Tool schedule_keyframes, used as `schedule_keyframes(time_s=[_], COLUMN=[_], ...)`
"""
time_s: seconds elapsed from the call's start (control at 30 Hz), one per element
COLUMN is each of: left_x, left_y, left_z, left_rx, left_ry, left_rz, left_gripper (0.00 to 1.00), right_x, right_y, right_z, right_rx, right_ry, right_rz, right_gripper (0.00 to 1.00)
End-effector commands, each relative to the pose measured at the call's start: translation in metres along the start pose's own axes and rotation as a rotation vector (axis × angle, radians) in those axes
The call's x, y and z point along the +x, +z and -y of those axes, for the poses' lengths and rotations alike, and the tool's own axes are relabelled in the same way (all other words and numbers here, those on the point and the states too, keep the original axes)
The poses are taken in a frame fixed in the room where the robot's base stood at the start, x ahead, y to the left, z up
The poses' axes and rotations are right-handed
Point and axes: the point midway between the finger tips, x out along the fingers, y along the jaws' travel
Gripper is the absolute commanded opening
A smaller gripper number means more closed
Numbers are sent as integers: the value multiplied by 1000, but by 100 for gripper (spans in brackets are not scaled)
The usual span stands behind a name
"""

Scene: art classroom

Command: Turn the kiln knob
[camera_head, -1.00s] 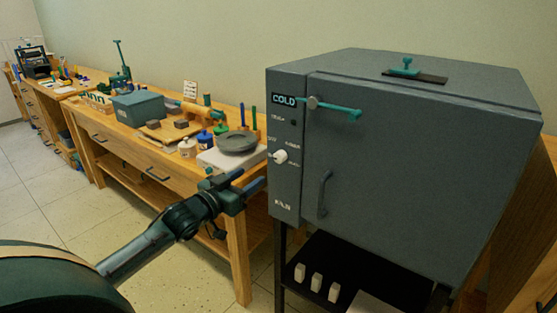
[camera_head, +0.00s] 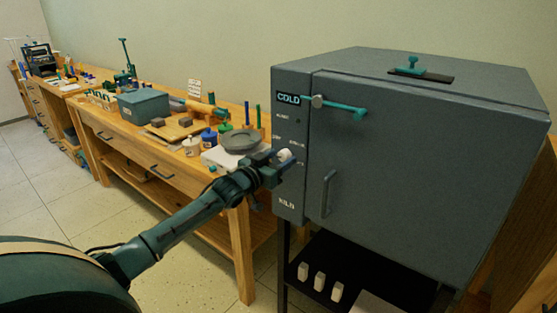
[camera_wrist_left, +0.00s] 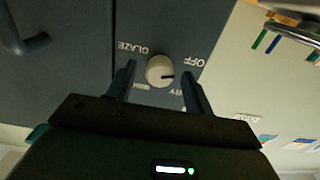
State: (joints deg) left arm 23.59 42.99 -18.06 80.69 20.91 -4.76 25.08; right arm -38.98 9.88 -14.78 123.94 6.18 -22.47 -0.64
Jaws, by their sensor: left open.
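The grey kiln (camera_head: 400,180) stands at the right with its door shut, and its panel reads COLD. The white round kiln knob (camera_head: 285,156) is on the narrow front panel left of the door. In the left wrist view the knob (camera_wrist_left: 159,66) has a dark mark on its right side, with GLAZE and OFF lettering around it. My left gripper (camera_head: 279,162) is at the panel in front of the knob. In the left wrist view my left gripper (camera_wrist_left: 159,74) is open, with one finger on each side of the knob and gaps visible. My right gripper is out of view.
A teal latch (camera_head: 340,107) crosses the top of the kiln door, and a door handle (camera_head: 326,193) is below. A wooden workbench (camera_head: 225,192) with jars, a blue-grey box and a round grey plate stands left of the kiln. Small white blocks (camera_head: 319,281) sit under the kiln.

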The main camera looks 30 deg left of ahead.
Motion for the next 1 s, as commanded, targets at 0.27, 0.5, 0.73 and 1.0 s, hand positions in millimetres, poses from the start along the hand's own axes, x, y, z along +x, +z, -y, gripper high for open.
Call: schedule_keyframes(time_s=[0.27,0.5,0.73,1.0], left_x=[0,0,0,0], left_y=[0,0,1,0], left_z=[0,0,0,0], left_rx=[0,0,0,27], left_ry=[0,0,0,0], left_rz=[1,1,1,1], left_gripper=[46,26,7,7], right_x=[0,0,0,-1], right_y=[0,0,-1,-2], right_z=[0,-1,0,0], right_rx=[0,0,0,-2], right_ry=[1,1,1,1], right_rz=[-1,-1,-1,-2], right_gripper=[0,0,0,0])
